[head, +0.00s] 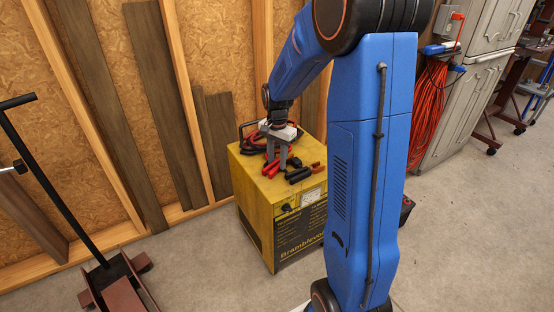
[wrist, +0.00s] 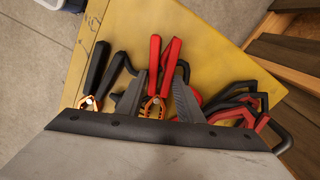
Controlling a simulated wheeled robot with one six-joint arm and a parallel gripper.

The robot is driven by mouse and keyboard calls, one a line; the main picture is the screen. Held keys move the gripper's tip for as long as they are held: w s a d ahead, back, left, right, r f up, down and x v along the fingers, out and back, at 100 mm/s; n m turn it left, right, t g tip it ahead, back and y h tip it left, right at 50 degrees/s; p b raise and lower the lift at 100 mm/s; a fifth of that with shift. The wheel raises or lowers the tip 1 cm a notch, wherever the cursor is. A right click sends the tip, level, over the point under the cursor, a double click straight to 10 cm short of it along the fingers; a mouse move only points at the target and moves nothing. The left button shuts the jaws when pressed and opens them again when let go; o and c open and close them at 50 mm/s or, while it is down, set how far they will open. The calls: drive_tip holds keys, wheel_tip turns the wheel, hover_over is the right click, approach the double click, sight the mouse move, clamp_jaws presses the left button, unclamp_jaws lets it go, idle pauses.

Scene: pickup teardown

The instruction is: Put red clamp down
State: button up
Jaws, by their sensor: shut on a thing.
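My gripper (head: 277,152) points down over the top of the yellow charger box (head: 246,190). Its two grey fingers also show in the wrist view (wrist: 157,97). It is shut on the red clamp (wrist: 154,62), whose two red handles stick out beyond the fingers; its jaw end is partly hidden near the gripper body. In the head view the red clamp (head: 270,168) is at the box top, close above it or touching; I cannot tell which. A black-handled clamp (wrist: 97,70) lies beside it, to the left in the wrist view.
Red and black cables (wrist: 240,105) lie coiled on the box top at the right in the wrist view. Bare yellow top is free beyond the handles. Wooden planks (head: 165,100) lean on the wall behind. A floor jack (head: 115,285) stands at left.

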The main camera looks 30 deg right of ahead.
drive_tip(key=o, duration=1.2)
wheel_tip(320, 180, up, 12)
drive_tip(key=s+a+r+n+t, duration=0.1)
drive_tip(key=s+a+r+n, duration=0.2)
drive_tip(key=s, duration=0.4)
drive_tip(key=s+a+r+n+t, duration=0.1)
drive_tip(key=s+a+r+n, duration=0.25)
drive_tip(key=s, duration=0.45)
drive_tip(key=shift+s+a+f+n+t, duration=0.6)
drive_tip(key=shift+s+n, duration=0.5)
drive_tip(key=shift+s, duration=1.45)
drive_tip(key=shift+s+a+f+n+t, duration=0.35)
drive_tip(key=shift+s+a+n, duration=0.6)
drive_tip(key=shift+s, duration=1.65)
drive_tip(key=shift+s+a+f+n+t, duration=0.5)
drive_tip(key=shift+s+n, duration=0.7)
drive_tip(key=shift+s, duration=1.35)
drive_tip(key=shift+r, duration=0.1)
